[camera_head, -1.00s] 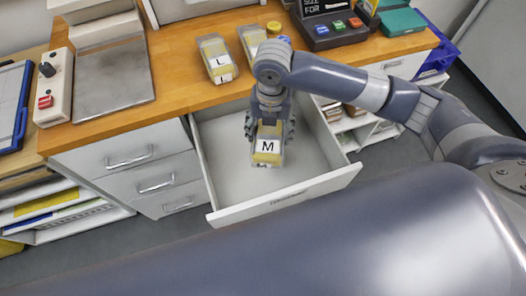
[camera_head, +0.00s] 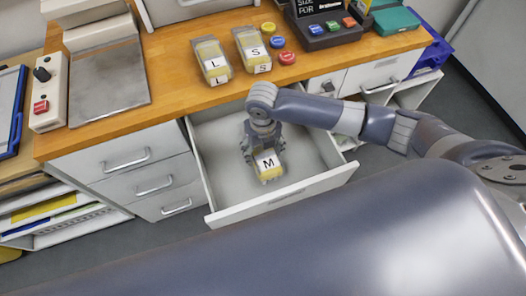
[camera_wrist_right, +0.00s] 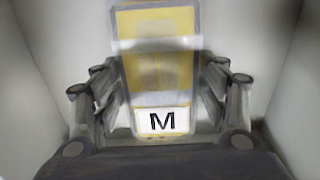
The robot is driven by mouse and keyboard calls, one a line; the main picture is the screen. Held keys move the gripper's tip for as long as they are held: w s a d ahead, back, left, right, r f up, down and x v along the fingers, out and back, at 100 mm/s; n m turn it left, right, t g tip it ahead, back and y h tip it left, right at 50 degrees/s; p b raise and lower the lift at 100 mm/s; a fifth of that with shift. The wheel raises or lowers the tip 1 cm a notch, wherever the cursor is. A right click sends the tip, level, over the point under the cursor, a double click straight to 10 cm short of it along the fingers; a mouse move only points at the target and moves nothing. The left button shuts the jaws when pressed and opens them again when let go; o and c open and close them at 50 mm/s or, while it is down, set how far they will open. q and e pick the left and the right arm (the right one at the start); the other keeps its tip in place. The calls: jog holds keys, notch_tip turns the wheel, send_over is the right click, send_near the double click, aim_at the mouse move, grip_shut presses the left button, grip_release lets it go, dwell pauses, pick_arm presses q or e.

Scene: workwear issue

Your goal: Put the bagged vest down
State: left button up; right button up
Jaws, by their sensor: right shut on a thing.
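The bagged vest marked M (camera_head: 268,168) is a clear bag with yellow inside and a white label. My right gripper (camera_head: 262,150) is shut on it, inside the open drawer (camera_head: 215,130). In the right wrist view the bagged vest (camera_wrist_right: 160,65) stands between the two fingers of the right gripper (camera_wrist_right: 160,105), with the label facing the camera. The drawer's pale walls surround it. I cannot tell whether the bag touches the drawer floor. My left gripper is not in view.
Bagged vests marked L (camera_head: 212,60) and S (camera_head: 252,48) lie on the wooden counter (camera_head: 170,95). Yellow, blue and red round buttons or discs (camera_head: 287,58) are beside them. A metal plate (camera_head: 108,85) is at left. The drawer has free room around the bag.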

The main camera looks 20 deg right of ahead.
notch_tip(320, 180, down, 2)
jog(key=shift+f, duration=0.1)
jog(key=shift+f, duration=0.15)
jog(key=o, duration=1.1)
notch_tip(320, 180, up, 12)
jog(key=shift+r, duration=0.2)
